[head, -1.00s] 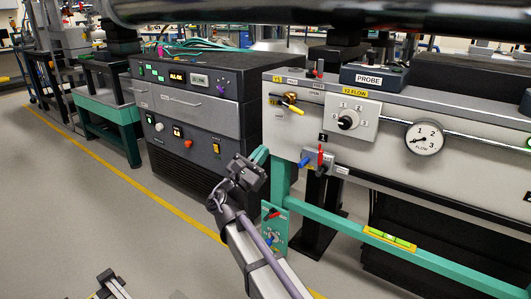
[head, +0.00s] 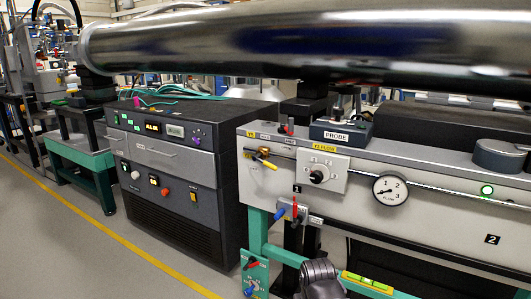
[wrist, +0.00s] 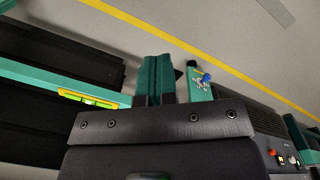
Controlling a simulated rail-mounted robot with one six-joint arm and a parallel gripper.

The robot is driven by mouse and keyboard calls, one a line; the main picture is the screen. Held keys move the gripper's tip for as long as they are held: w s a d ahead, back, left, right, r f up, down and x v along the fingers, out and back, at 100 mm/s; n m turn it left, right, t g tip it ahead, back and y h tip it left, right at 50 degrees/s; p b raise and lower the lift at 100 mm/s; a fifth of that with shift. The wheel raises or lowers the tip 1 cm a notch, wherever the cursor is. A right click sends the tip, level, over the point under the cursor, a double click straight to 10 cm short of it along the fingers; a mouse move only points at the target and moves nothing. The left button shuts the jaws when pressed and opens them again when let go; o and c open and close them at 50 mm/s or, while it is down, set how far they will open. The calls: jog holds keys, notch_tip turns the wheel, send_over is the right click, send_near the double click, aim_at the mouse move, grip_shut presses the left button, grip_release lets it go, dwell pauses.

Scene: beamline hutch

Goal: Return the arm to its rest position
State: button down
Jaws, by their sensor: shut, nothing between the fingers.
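My gripper (wrist: 158,64) shows in the wrist view, its two teal fingers side by side and touching, with nothing between them. The dark gripper body lies across the bottom of that view. In the head view a dark grey part of my arm shows at the bottom edge, in front of the teal frame; the fingers are not visible there.
The grey bench panel (head: 370,220) carries a valve knob, flow gauge (head: 390,190) and red and blue levers. A black control cabinet (head: 175,215) stands left. A large metal pipe (head: 300,45) crosses above. Open floor (head: 60,255) lies left; a yellow line crosses it.

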jog(key=s+d+r+m+p, duration=0.1)
jog(key=s+d+r, duration=0.1)
jog(key=d+r, duration=0.15)
notch_tip(320, 180, up, 37)
jog(key=d+p, duration=0.2)
jog(key=p, duration=3.6)
jog(key=w+a+f+n+t+h+b, duration=0.15)
jog(key=w+a+f+b, duration=0.25)
jog(key=f+b, duration=0.9)
jog(key=w+a+f+n+h+b, duration=0.25)
jog(key=a+f+b, duration=0.25)
jog(key=f+b, duration=0.85)
jog(key=w+a+f+n+t+h+b, duration=0.55)
jog(key=w+f+b, duration=0.35)
jog(key=b, duration=0.7)
jog(key=w+a+r+n+t+h+b, duration=0.4)
jog(key=w+a+r+n+t+b, duration=0.1)
jog(key=w+a+n+t+b, duration=0.15)
jog(key=a+r+n+t+h+p, duration=0.1)
jog(key=a+r+n+t, duration=0.15)
jog(key=r+n, duration=0.2)
jog(key=a+r+n+t+h+p, duration=0.1)
jog(key=a+r+n+t, duration=0.15)
jog(key=r, duration=0.35)
jog(key=p+x, duration=0.7)
jog(key=x, duration=0.7)
jog(key=shift+w+d+f+n+p, duration=0.2)
jog(key=shift+d+f+n+p, duration=0.1)
jog(key=shift+d, duration=0.05)
